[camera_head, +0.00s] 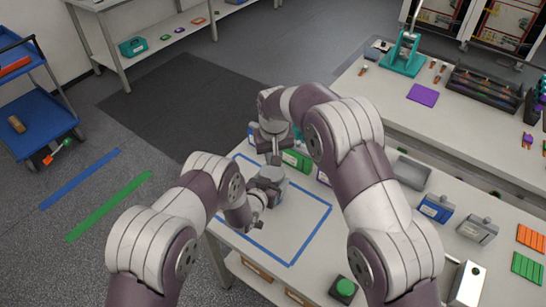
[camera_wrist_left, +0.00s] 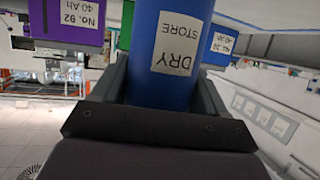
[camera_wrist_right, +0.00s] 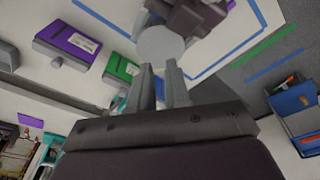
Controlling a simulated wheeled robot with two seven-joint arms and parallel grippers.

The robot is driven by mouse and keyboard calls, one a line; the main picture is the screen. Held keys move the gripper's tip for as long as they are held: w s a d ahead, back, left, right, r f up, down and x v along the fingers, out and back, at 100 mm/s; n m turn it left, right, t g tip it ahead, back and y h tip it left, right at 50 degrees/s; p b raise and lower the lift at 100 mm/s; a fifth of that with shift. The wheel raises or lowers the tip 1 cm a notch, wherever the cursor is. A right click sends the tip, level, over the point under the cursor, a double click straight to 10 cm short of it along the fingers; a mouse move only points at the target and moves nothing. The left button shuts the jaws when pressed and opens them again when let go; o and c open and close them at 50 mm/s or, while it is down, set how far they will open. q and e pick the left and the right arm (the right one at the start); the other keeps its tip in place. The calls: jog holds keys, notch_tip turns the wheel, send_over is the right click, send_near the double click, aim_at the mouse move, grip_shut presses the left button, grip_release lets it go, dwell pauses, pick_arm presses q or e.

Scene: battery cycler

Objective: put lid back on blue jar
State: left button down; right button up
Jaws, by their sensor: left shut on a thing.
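The blue jar (camera_wrist_left: 180,28), with a white label reading "DRY STORE", stands between the fingers of my left gripper (camera_wrist_left: 160,90) in the left wrist view. My left gripper (camera_head: 268,187) is shut on it. In the head view the jar is mostly hidden by my arms. A grey round lid (camera_wrist_right: 161,45) lies right at the fingertips of my right gripper (camera_wrist_right: 162,78). The fingers are a small gap apart; whether they grip a knob on it is hidden. In the head view my right gripper (camera_head: 273,152) points down just above my left one. Whether lid and jar touch is unclear.
Blue tape (camera_head: 312,238) marks an area on the white table. A green battery box (camera_head: 297,160) and a purple one (camera_wrist_right: 68,43) stand close behind the grippers. A grey tray (camera_head: 411,173), a blue box (camera_head: 436,208) and a green button (camera_head: 344,288) are to the right.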

jog(key=o, duration=0.5)
notch_tip(320, 180, up, 7)
jog(key=s, duration=0.1)
jog(key=shift+r, duration=0.15)
pick_arm(q)
grip_release()
jog(key=b+v, duration=0.2)
jog(key=v, duration=1)
jog(key=shift+s+b, duration=0.35)
pick_arm(e)
notch_tip(320, 180, down, 3)
jog(key=shift+r, duration=0.15)
pick_arm(q)
jog(key=shift+a+r, duration=0.1)
jog(key=shift+r, duration=0.05)
